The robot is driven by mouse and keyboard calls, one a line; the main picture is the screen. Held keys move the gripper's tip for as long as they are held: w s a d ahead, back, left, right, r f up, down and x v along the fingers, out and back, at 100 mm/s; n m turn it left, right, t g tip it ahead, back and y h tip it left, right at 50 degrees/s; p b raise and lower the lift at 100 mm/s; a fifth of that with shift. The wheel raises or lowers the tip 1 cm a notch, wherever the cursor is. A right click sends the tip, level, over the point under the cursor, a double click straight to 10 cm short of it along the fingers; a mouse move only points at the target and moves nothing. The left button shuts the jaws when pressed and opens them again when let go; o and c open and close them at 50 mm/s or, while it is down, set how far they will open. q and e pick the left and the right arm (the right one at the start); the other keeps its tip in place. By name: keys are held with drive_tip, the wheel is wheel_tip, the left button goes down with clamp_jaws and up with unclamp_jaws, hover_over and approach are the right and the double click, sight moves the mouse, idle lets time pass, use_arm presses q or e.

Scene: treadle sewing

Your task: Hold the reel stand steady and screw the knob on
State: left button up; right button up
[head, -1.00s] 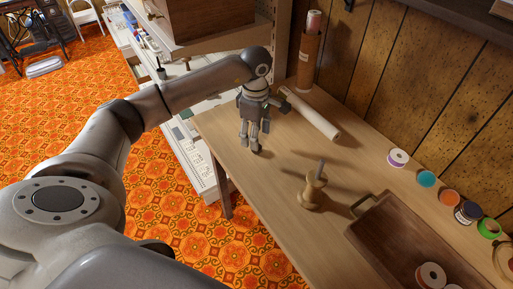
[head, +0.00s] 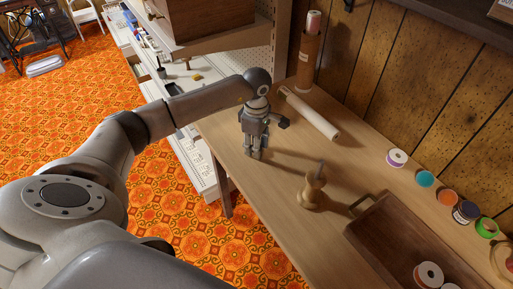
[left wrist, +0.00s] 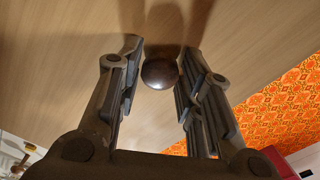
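The reel stand (head: 312,193) is a turned pale-wood piece with a grey rod sticking up from its top. It stands upright on the wooden table, to the right of my left gripper (head: 257,155) in the head view. That gripper points down at the tabletop near the table's left edge. In the left wrist view my left gripper (left wrist: 158,75) is open, its fingers on either side of a dark round knob (left wrist: 160,73). A narrow gap shows beside the knob. In the head view the fingers largely hide the knob. My right gripper is not in view.
A wooden tray (head: 357,236) with spools lies right of the stand. Several coloured spools (head: 426,179) line the wall side. A white roll (head: 312,115) lies behind the gripper, near a brown tube (head: 306,62). The table between gripper and stand is clear.

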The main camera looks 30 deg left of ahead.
use_arm(q)
drive_tip(key=shift+c, duration=1)
drive_tip(key=shift+r, duration=0.15)
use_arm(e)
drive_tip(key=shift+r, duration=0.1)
use_arm(q)
drive_tip(key=shift+r, duration=0.25)
drive_tip(key=r+p, duration=0.2)
drive_tip(key=r, duration=0.1)
drive_tip(key=shift+s+r+p, duration=0.2)
drive_tip(key=shift+r+p, duration=0.05)
drive_tip(key=shift+p, duration=0.15)
drive_tip(key=shift+s+d+r+p, duration=0.6)
drive_tip(key=shift+s+r+p, duration=0.7)
drive_tip(key=shift+s, duration=0.9)
drive_tip(key=shift+s+d+r+p, duration=0.55)
drive_tip(key=shift+s+r+p, duration=0.5)
drive_tip(key=shift+s+r, duration=0.9)
drive_tip(key=shift+s+d+r+p, duration=0.6)
drive_tip(key=shift+s+r+p, duration=0.55)
drive_tip(key=shift+s, duration=1.3)
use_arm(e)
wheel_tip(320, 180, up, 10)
